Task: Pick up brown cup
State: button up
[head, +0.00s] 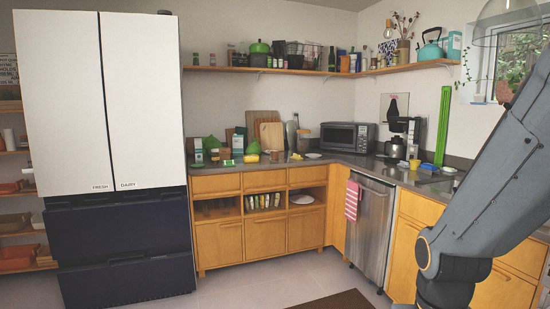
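I cannot clearly make out a brown cup at this size. A small brown, cup-like item (225,153) stands on the left part of the back counter, among green and white items. A small tan item (274,156) stands farther right in front of the cutting boards; its shape is too small to tell. My arm shows large at the right side of the picture, but my gripper is out of view.
The counter (340,159) holds cutting boards (268,130), a toaster oven (348,137) and a coffee maker (404,133). A fridge (105,150) stands at left and a dishwasher (369,229) at right. The floor (270,285) is open, with a dark mat (335,300).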

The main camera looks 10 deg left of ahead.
aim_at(274, 154)
jog(key=i, duration=2.95)
jog(key=u, duration=0.5)
jog(key=i, duration=1.7)
jog(key=u, duration=0.3)
